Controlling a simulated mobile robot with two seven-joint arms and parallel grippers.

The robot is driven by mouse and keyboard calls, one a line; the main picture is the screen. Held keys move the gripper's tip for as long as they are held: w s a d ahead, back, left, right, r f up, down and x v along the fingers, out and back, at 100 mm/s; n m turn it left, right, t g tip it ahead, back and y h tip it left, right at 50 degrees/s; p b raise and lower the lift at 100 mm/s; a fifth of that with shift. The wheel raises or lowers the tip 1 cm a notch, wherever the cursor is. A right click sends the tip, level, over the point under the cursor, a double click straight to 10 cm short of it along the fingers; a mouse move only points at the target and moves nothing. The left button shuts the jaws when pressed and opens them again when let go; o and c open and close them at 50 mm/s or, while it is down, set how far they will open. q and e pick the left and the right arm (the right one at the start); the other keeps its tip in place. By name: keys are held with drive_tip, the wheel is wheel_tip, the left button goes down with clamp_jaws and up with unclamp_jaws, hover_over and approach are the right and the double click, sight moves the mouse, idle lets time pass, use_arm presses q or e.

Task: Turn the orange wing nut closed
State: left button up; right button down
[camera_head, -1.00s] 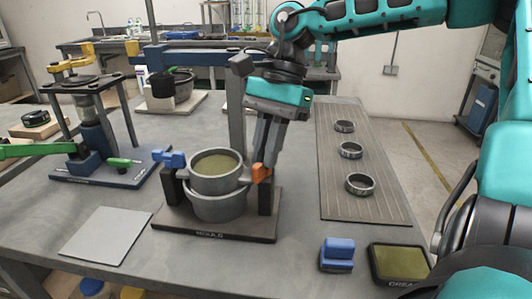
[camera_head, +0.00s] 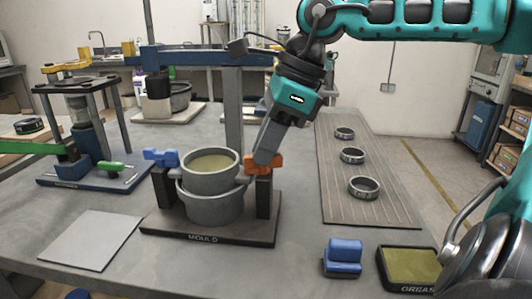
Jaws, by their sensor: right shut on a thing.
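The orange wing nut (camera_head: 279,161) sits on top of the right dark post of the mould (camera_head: 213,204). My right gripper (camera_head: 262,162) comes down from the upper right, tilted, with its fingertips at the wing nut and shut on it. A blue wing nut (camera_head: 161,157) sits on the left post. The mould's grey round body stands between the posts on a dark base and holds a greenish fill. My left gripper is not in view.
A ribbed mat (camera_head: 395,206) with rings (camera_head: 363,187) lies at the right. A blue block (camera_head: 342,257) and a grease tray (camera_head: 412,268) stand at the front right. A flat grey plate (camera_head: 92,240) lies at the front left. A press (camera_head: 88,140) stands behind it.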

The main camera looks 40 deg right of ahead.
drive_tip(key=shift+f+m+h+b, duration=0.1)
drive_tip(key=shift+m+h+b, duration=0.3)
drive_tip(key=shift+m, duration=0.4)
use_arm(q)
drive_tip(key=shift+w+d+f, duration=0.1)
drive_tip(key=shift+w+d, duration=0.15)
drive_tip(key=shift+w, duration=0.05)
use_arm(e)
drive_tip(key=shift+m+t, duration=0.3)
drive_tip(key=shift+m, duration=0.1)
drive_tip(key=c, duration=1.2)
unclamp_jaws()
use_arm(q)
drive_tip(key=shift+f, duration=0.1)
use_arm(e)
drive_tip(key=shift+o, duration=0.2)
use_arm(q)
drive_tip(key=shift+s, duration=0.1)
use_arm(e)
drive_tip(key=shift+r, duration=0.2)
